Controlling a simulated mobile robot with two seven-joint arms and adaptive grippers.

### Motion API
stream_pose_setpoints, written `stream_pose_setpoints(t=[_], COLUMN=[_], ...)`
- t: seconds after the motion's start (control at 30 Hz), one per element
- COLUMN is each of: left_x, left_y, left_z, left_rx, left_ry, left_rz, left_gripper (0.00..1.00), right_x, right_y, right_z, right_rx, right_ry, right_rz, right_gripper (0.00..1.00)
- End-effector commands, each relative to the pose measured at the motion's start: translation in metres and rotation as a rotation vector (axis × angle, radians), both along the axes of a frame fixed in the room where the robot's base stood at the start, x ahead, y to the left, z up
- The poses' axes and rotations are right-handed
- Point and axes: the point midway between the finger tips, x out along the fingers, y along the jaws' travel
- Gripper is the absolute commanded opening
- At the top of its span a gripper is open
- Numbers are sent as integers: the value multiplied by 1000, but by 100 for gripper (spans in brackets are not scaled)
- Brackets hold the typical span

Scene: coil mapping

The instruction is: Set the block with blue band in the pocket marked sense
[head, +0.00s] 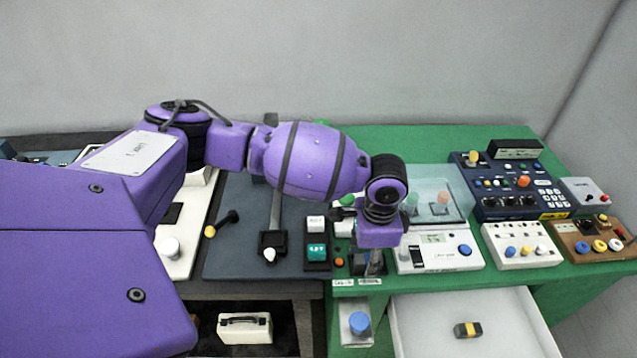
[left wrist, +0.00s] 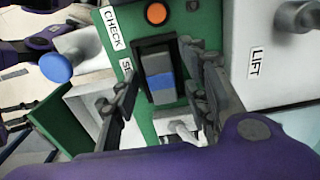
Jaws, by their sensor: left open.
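The grey block with blue band (left wrist: 160,80) is in a dark rectangular pocket (left wrist: 142,92) in the green panel, in the left wrist view. A label (left wrist: 127,68) beside the pocket reads "SE"; the rest is hidden by a finger. My left gripper (left wrist: 160,66) is open, with one finger on each side of the block and gaps showing between. In the head view my left gripper (head: 373,258) points down at the front edge of the green bench; it hides most of the block there. My right gripper is not in view.
An open white drawer (head: 425,310) below the bench holds a block with a yellow band (head: 467,329). A blue knob (head: 359,323) sits left of it. A white meter box (head: 440,252) and clear cover (head: 440,200) stand close to the gripper. An orange button (left wrist: 156,13) adjoins the pocket.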

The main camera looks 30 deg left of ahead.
Motion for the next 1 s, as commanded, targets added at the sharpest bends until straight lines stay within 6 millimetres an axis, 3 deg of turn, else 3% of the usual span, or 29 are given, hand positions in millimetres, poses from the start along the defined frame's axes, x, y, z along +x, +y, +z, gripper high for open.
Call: stream_pose_setpoints(t=[0.17, 0.6, 0.8, 1.0], left_x=[2, 3, 2, 1], left_y=[-1, -1, -1, -1], left_z=[20, 108, 123, 124], left_rx=[-2, -1, 0, -1], left_ry=[-6, -8, -4, -3], left_rz=[-1, -1, -1, -1], left_gripper=[42, 42, 42, 42], right_x=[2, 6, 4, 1], right_y=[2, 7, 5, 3], right_z=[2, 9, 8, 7], right_rx=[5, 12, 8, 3], right_ry=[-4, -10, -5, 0], right_rz=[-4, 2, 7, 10], right_gripper=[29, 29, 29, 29])
